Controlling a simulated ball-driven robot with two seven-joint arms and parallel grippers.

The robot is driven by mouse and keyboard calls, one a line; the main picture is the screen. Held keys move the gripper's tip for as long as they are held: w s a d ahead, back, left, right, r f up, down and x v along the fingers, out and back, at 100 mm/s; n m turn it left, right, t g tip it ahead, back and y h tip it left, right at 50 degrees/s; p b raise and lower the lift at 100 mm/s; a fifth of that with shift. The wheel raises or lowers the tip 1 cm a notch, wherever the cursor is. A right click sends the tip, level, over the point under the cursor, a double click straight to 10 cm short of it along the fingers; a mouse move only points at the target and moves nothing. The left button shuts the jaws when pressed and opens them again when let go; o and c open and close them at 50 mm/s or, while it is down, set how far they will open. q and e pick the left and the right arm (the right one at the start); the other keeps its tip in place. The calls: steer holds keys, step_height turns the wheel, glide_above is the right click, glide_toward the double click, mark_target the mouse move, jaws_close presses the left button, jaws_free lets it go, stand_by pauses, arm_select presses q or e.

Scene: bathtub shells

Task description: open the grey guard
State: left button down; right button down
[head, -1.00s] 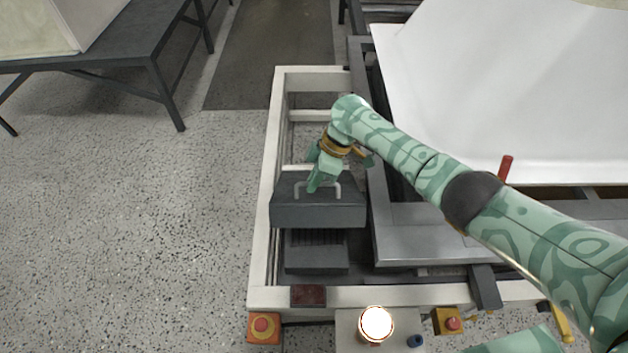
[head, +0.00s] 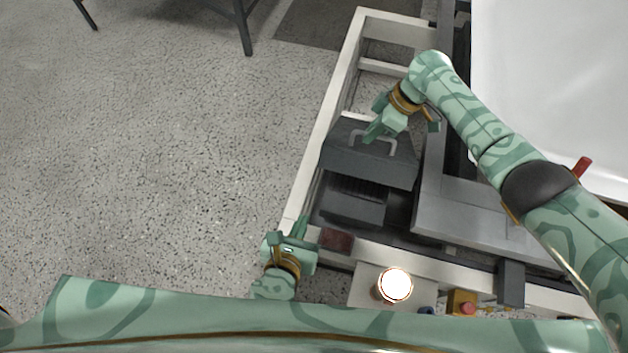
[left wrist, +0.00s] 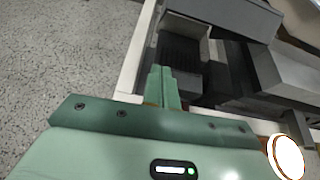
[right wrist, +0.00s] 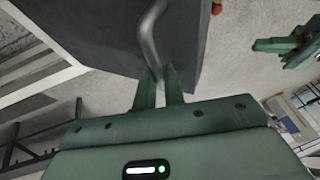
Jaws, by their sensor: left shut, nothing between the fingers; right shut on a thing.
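The grey guard (head: 368,160) is a dark box-like cover with a metal bar handle (head: 389,138). It sits above a lower grey block (head: 356,205) inside the pale frame. My right gripper (head: 372,136) is shut on the handle; the right wrist view shows the handle (right wrist: 150,35) meeting its fingertips beside the guard (right wrist: 100,35). My left gripper (head: 303,226) is shut and empty at the frame's near left corner, apart from the guard. In the left wrist view the guard (left wrist: 235,14) is beyond its fingers (left wrist: 162,72).
A glowing round lamp (head: 395,285) and a yellow box with a red button (head: 463,304) stand along the near edge. A dark red plate (head: 336,241) lies on the frame (head: 325,130) near my left gripper.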

steer(key=shift+d+f, duration=0.35)
steer(key=shift+d, duration=0.15)
arm_select(q)
glide_toward(321, 165)
steer(key=w+f, duration=0.4)
steer(key=f, duration=0.2)
steer(key=shift+w+d+r, duration=0.5)
steer(key=shift+w+r, duration=0.05)
arm_select(e)
steer(key=shift+w, duration=0.1)
arm_select(q)
steer(key=shift+w+r, duration=0.25)
steer(key=shift+r, duration=0.2)
steer(key=shift+w+r, duration=0.25)
steer(key=shift+r, duration=0.25)
arm_select(e)
steer(key=c, duration=1.5)
jaws_free()
arm_select(q)
steer(key=shift+w+d, duration=0.1)
arm_select(e)
steer(key=shift+a+r, duration=0.1)
steer(key=shift+a, duration=0.05)
arm_select(q)
steer(key=shift+r, duration=0.1)
